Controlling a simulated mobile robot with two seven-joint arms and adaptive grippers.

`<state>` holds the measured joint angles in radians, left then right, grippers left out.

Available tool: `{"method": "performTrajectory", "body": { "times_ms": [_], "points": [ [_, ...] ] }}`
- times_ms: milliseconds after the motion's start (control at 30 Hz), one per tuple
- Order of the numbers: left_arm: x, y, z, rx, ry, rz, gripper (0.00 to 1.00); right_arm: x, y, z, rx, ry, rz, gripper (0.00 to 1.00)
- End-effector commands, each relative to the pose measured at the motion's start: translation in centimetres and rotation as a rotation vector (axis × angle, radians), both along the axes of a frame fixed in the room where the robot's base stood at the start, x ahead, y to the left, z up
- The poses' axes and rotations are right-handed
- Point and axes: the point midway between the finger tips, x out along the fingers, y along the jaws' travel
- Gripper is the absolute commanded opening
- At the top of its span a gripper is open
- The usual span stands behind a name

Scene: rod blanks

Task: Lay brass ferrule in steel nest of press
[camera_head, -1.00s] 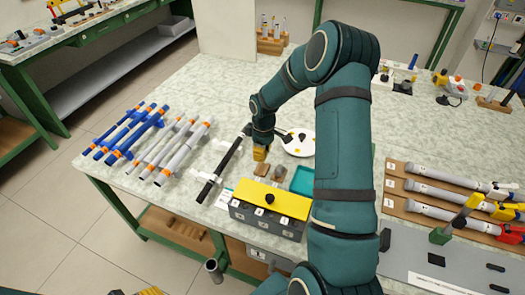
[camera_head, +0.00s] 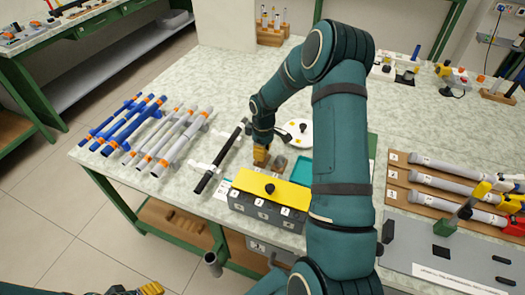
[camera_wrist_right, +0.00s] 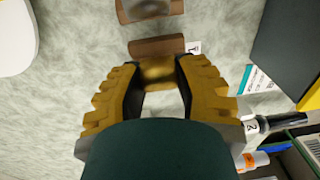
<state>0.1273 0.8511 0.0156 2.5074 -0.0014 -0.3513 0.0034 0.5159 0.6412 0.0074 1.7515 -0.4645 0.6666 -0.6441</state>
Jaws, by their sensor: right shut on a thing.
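My right gripper (camera_head: 261,158) is over the pale worktop, behind the yellow-topped grey box in the head view. In the right wrist view my right gripper (camera_wrist_right: 158,85) is shut on a small brass piece, the brass ferrule (camera_wrist_right: 157,71), between its fingertips. The ferrule is right beside a brown block (camera_wrist_right: 157,46) with a label 1; I cannot tell whether they touch. In the head view the ferrule is hidden by the fingers. My left gripper (camera_head: 150,289) shows only partly at the bottom edge. I cannot make out the press's steel nest for certain.
A second block (camera_wrist_right: 150,10) with a greyish top lies beyond the first. The yellow-topped box (camera_head: 268,192) stands close in front. A black rod (camera_head: 222,158) lies left, a white disc (camera_head: 300,128) behind, and a teal tray (camera_head: 301,170) right.

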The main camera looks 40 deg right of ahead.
Motion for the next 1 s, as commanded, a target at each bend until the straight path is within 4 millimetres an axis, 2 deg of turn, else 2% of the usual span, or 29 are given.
{"method": "performTrajectory", "body": {
  "times_ms": [633,667,700,733,1000],
  "points": [
    [0.0,0.0,-0.8,0.0,0.0,0.0,0.56,0.0,0.0,-1.2,0.0,0.0,0.0,0.13],
    [0.0,0.0,-0.8,0.0,0.0,0.0,0.56,0.0,0.0,-1.2,0.0,0.0,0.0,0.41],
    [0.0,0.0,-0.8,0.0,0.0,0.0,0.56,0.0,0.0,-1.2,0.0,0.0,0.0,0.55],
    [0.0,0.0,-0.7,0.0,0.0,0.0,0.56,0.0,0.0,-1.2,0.0,0.0,0.0,0.64],
    [0.0,0.0,-0.7,0.0,0.0,0.0,0.56,0.0,0.0,-1.1,0.0,0.0,0.0,0.64]
  ]
}}
